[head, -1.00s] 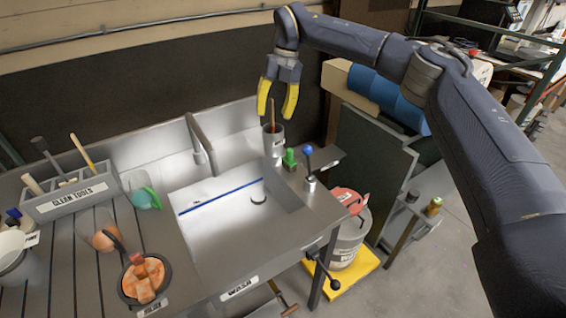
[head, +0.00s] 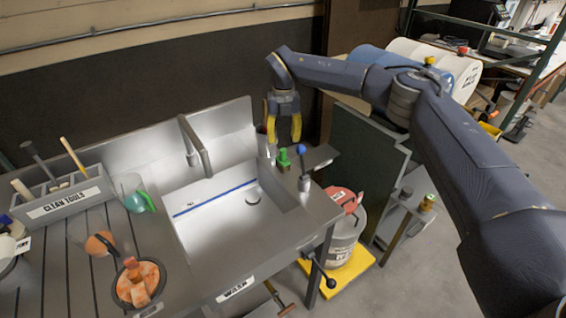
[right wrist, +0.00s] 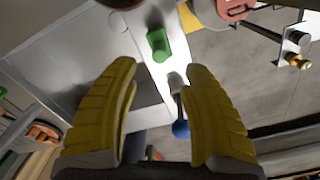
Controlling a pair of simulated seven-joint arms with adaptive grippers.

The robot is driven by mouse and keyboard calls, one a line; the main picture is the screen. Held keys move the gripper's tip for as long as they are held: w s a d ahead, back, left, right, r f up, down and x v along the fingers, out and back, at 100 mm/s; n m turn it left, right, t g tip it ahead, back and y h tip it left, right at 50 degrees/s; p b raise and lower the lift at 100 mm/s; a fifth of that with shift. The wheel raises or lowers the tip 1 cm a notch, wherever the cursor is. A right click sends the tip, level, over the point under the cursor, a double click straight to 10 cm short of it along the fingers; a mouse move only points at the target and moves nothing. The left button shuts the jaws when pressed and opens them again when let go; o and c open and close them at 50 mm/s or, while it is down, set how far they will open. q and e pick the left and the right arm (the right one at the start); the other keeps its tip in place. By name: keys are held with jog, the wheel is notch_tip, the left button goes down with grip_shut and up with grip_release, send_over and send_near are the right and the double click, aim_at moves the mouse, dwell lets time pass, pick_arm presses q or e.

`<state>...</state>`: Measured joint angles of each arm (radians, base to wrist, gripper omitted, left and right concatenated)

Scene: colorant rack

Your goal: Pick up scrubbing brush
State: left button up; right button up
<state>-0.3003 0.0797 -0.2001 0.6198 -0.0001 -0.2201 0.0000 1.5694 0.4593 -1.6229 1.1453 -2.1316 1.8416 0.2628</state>
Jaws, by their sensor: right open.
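My right gripper (head: 284,138) is open, fingers pointing down, over the sink's back right corner. Its yellow fingers also show in the right wrist view (right wrist: 158,75) with nothing between them but the counter below. No scrubbing brush can be made out for certain. A brown-handled tool stood in a grey cup at this corner in the earlier head view; the gripper now covers most of that spot. A green object (head: 284,158) stands on the counter just below the fingers; it shows beyond them in the right wrist view (right wrist: 158,45). My left gripper is out of view.
A blue-knobbed lever (head: 302,165) stands right of the green object. The faucet (head: 197,145) rises behind the sink basin (head: 220,215). The CLEAN TOOLS caddy (head: 62,203) and an orange-filled bowl (head: 140,284) are at left. A bucket (head: 343,240) stands beside the counter.

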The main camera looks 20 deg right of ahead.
aim_at(283, 150)
jog(key=shift+w+f, duration=0.15)
jog(key=shift+f, duration=3.1)
jog(key=shift+o, duration=0.2)
grip_shut()
